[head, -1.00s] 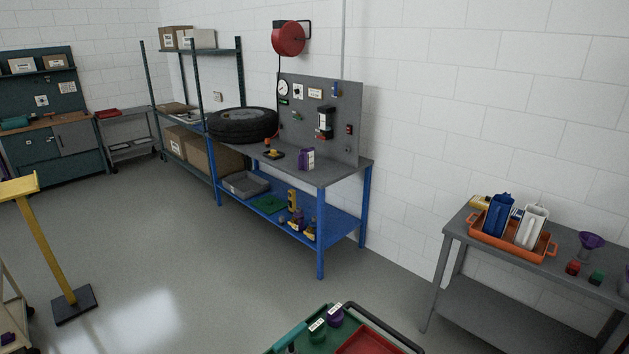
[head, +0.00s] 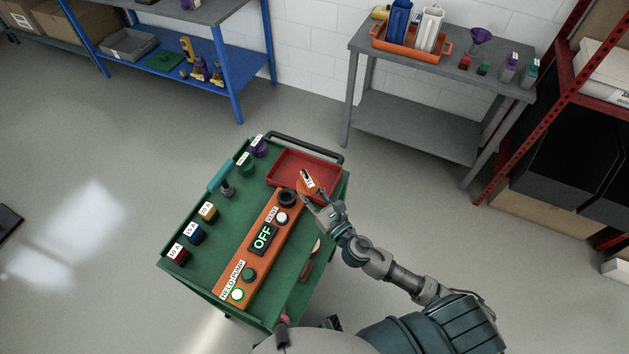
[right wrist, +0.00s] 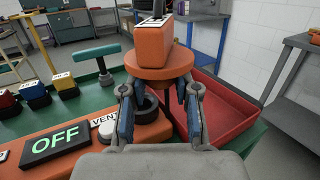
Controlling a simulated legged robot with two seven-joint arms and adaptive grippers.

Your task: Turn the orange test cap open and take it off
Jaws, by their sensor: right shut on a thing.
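The orange test cap (head: 307,184), a round disc with a raised grip bar and a white label, is held in my right gripper (head: 314,201). In the right wrist view the cap (right wrist: 158,60) sits between the fingertips of the right gripper (right wrist: 158,92), grip bar up. The black round port (head: 287,198) on the orange test panel (head: 258,243) shows uncovered beside the cap; the cap looks apart from it. The port's ring (right wrist: 147,104) is partly hidden behind the fingers in the wrist view. My left gripper is not in view.
The panel stands on a green cart (head: 194,275) with a lit OFF display (head: 263,238). An empty-looking red tray (head: 322,169) lies right by the cap. Several small labelled items line the cart's left side. A grey table (head: 420,70) stands behind.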

